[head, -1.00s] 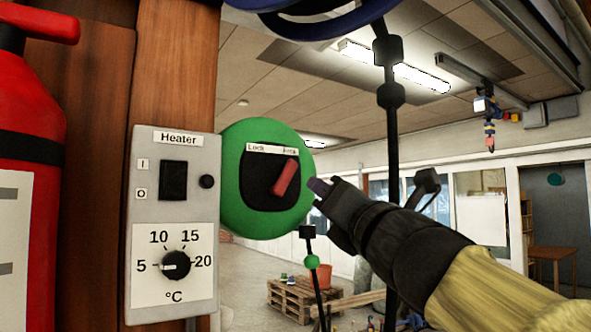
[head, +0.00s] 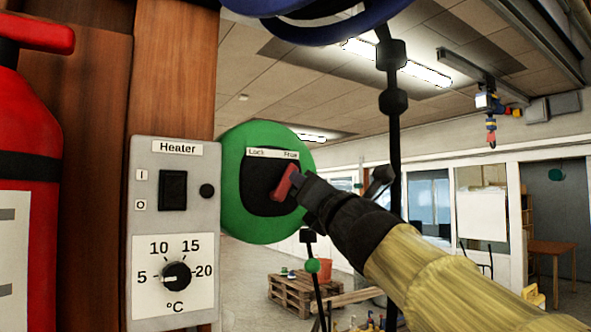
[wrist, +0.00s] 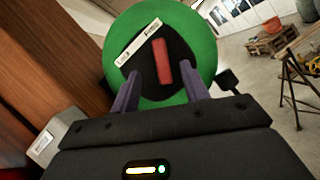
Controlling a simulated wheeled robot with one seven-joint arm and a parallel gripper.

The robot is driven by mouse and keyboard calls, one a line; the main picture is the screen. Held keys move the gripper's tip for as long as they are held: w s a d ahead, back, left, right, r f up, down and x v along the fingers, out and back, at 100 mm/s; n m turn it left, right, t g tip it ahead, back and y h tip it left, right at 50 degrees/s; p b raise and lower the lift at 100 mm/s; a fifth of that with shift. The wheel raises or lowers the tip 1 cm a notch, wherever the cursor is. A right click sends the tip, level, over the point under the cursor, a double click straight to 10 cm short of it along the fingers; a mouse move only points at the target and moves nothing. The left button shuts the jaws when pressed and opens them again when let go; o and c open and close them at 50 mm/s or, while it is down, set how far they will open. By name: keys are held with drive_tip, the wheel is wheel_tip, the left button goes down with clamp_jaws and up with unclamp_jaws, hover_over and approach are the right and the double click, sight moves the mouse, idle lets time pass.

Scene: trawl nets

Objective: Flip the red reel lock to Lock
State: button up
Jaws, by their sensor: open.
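The red reel lock lever (head: 284,183) sits on a black plate on the round green reel face (head: 235,208). A white label above it reads "Lock" at the left and "Free" at the right. The lever leans with its upper end to the right, toward Free. My gripper (head: 295,184) is at the lever's right side in the head view and hides part of it. In the wrist view the red lever (wrist: 162,62) stands between my two purple fingers (wrist: 158,84), which are apart. I cannot tell whether a finger touches it.
A grey heater panel (head: 144,230) with a switch and dial is close at the left. A red fire extinguisher (head: 30,120) stands further left. A black cord with beads (head: 395,150) hangs behind my arm. A wooden pallet (head: 295,292) lies on the floor beyond.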

sight(284, 183)
drive_tip(key=p+x, duration=0.3)
drive_tip(key=x, duration=0.5)
drive_tip(key=shift+w+a, duration=0.2)
drive_tip(key=shift+w, duration=0.05)
drive_tip(key=shift+r, duration=0.1)
clamp_jaws()
